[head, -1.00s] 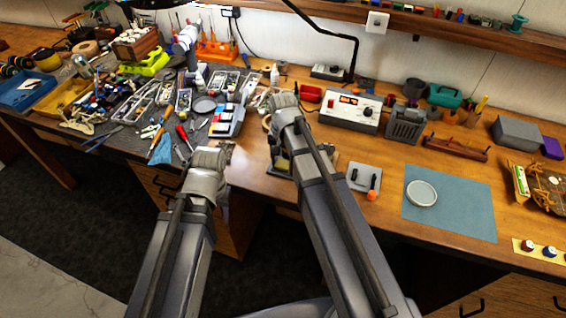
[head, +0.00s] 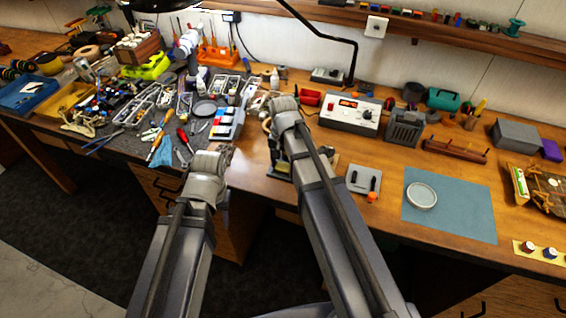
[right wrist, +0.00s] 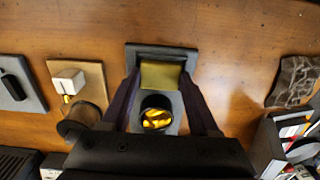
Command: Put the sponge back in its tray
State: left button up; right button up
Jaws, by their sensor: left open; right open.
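A yellow sponge-like pad (right wrist: 161,75) sits within the dark rectangular tray (right wrist: 160,50) in the right wrist view. It is also partly visible in the head view (head: 284,165), mostly hidden behind my right arm. My right gripper (right wrist: 161,88) is open, with its dark fingers on either side of the pad; I cannot tell whether they touch it. My left gripper (head: 226,158) is open and empty, near the bench's front edge, left of my right arm.
A blue mat (head: 455,210) lies right, and tools crowd the left bench. Bare wood surrounds the tray's far side.

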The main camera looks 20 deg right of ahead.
aim_at(283, 166)
jog(key=shift+s+r+p, duration=0.25)
jog(key=shift+r+p, duration=0.05)
jog(key=shift+p, duration=0.45)
notch_tip(283, 166, up, 12)
jog(key=p, duration=1.2)
jog(key=s+a+n+h, duration=0.1)
jog(key=s+a+n, duration=0.9)
jog(key=s, duration=0.3)
jog(key=shift+s+a+f+n, duration=0.2)
jog(key=shift+s+n, duration=0.1)
jog(key=shift+s, duration=0.05)
